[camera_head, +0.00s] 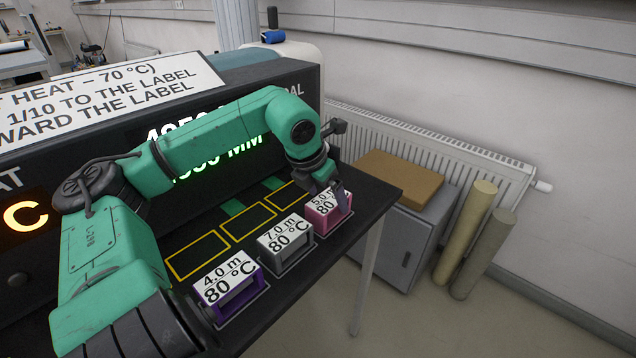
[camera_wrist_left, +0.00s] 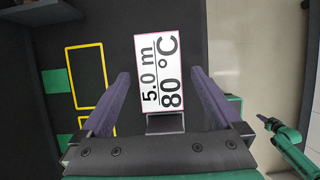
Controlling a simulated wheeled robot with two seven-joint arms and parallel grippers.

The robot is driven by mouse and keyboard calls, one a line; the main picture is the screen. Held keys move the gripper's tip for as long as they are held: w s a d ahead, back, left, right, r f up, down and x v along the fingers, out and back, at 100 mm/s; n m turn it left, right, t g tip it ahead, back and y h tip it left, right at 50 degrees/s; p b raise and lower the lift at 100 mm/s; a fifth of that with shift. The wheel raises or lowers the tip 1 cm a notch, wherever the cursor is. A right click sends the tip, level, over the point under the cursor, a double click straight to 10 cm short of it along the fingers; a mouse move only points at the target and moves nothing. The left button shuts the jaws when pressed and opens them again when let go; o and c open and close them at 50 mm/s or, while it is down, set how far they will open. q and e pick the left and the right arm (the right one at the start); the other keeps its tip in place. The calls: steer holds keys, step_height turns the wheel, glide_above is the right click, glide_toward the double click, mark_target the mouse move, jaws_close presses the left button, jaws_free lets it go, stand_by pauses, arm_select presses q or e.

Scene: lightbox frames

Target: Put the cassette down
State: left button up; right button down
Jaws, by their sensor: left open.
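The pink cassette (camera_head: 326,209) labelled 5.0 m 80 °C stands at the right end of a row on the black table. Its white label also shows in the left wrist view (camera_wrist_left: 158,72). My left gripper (camera_head: 336,190) is at this cassette. In the left wrist view the fingers (camera_wrist_left: 163,95) are spread wide, with a gap on each side of the cassette. A grey cassette (camera_head: 285,246) labelled 7.0 m and a purple cassette (camera_head: 230,287) labelled 4.0 m stand to the left in the same row. My right gripper is not in the head view.
Yellow outlined rectangles (camera_head: 248,222) lie empty behind the row. The black machine (camera_head: 235,125) with lit text rises behind them. The table's right edge is close to the pink cassette. Beyond it are a grey cabinet (camera_head: 400,240) with a cardboard box (camera_head: 400,178), and two rolls (camera_head: 466,230).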

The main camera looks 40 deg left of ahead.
arm_select(q)
steer(key=v, duration=0.9)
steer(key=shift+b, duration=0.3)
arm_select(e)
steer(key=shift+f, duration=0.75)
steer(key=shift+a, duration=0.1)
